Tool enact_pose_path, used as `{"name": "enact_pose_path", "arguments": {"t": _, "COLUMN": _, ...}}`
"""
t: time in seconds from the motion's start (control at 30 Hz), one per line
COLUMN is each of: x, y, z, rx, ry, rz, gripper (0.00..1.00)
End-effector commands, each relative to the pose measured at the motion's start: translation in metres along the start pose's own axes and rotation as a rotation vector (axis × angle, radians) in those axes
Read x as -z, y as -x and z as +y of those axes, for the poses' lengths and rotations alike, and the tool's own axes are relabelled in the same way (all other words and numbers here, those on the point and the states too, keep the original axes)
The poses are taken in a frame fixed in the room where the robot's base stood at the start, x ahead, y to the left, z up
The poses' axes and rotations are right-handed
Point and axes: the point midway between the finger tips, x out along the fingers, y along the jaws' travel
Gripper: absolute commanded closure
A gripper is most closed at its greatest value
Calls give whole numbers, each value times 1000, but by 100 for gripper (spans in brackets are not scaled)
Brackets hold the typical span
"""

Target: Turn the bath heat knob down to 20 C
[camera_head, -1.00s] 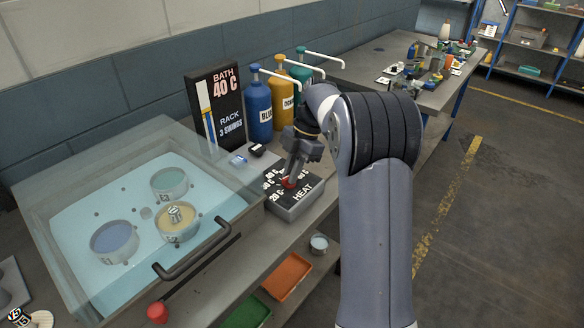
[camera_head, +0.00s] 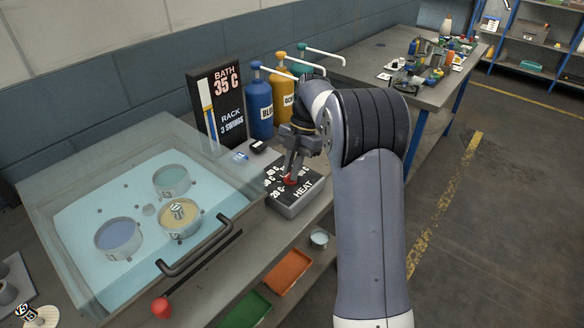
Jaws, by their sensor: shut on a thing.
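The heat box (camera_head: 291,209) is a grey box with a black top, a white HEAT label and a temperature scale. 20 C is readable at its lower left, and other marks are partly hidden. The display board (camera_head: 228,108) behind reads BATH 35 C, RACK 3 SWINGS.
The bath (camera_head: 75,235) with a clear cover and several round pots stands left of the heat box. A black handle (camera_head: 195,250) runs along its front. Blue (camera_head: 259,108) and yellow (camera_head: 284,95) pump bottles stand behind. Orange (camera_head: 287,272) and green (camera_head: 245,310) trays lie below.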

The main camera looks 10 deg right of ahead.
Motion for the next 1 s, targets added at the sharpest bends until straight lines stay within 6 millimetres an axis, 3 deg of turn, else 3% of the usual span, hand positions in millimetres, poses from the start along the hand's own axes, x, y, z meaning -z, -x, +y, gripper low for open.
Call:
{"name": "enact_pose_path", "arguments": {"t": 0.27, "x": 0, "y": 0, "z": 0, "rx": 0, "ry": 0, "rz": -1, "gripper": 66}}
{"name": "enact_pose_path", "arguments": {"t": 0.57, "x": 0, "y": 3, "z": 0, "rx": -1, "ry": 0, "rz": -1, "gripper": 65}}
{"name": "enact_pose_path", "arguments": {"t": 0.67, "x": 0, "y": 12, "z": 0, "rx": -2, "ry": -1, "rz": -1, "gripper": 65}}
{"name": "enact_pose_path", "arguments": {"t": 1.0, "x": -1, "y": 73, "z": 0, "rx": -3, "ry": 0, "rz": -2, "gripper": 65}}
